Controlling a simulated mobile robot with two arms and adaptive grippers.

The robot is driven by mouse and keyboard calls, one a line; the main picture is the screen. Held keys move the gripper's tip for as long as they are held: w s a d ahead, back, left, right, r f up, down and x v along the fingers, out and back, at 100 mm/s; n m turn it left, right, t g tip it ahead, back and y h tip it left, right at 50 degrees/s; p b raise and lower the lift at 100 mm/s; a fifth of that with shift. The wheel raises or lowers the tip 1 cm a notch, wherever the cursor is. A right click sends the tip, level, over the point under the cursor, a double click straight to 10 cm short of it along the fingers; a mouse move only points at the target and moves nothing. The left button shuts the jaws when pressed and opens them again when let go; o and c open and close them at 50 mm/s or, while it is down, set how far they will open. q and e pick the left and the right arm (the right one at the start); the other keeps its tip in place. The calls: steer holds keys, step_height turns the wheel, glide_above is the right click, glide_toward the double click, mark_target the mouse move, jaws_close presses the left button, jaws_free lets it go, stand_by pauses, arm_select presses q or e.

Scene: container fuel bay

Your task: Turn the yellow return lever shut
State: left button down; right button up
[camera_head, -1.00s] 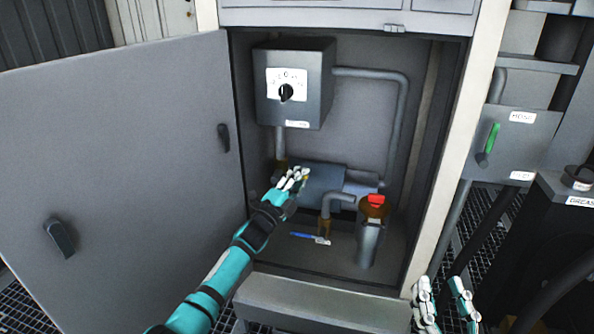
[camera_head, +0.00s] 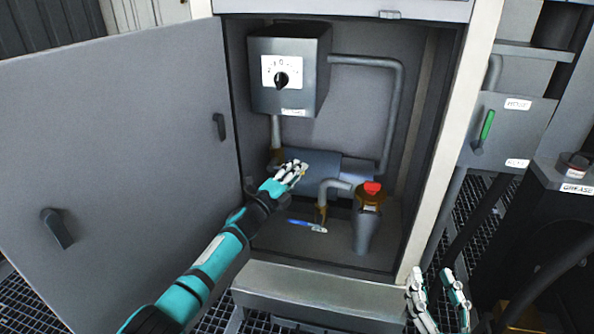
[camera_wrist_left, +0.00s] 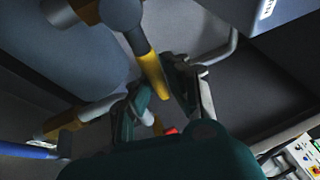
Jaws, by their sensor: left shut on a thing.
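The yellow return lever (camera_wrist_left: 154,75) shows in the left wrist view as a yellow bar hanging from a grey round fitting (camera_wrist_left: 121,14). My left gripper (camera_wrist_left: 165,92) is shut on the lever's lower end, with a finger on each side. In the head view my left gripper (camera_head: 295,170) reaches into the open cabinet in front of the grey cylinder, and its fingers hide most of the lever; only a bit of yellow shows at the fingertips. My right gripper (camera_head: 438,292) is empty, with its fingers apart, at the lower right outside the cabinet.
Inside the cabinet are a dial box (camera_head: 290,70), a blue-handled lever (camera_head: 304,225) and a red-topped filter (camera_head: 367,230). The cabinet door (camera_head: 120,150) stands open at left. A green lever (camera_head: 486,128) is on a panel at right.

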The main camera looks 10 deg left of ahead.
arm_select(q)
steer(key=c, duration=1.2)
jaws_free()
steer(key=shift+a, duration=0.2)
arm_select(e)
steer(key=shift+r, duration=0.1)
arm_select(q)
steer(key=shift+d, duration=0.1)
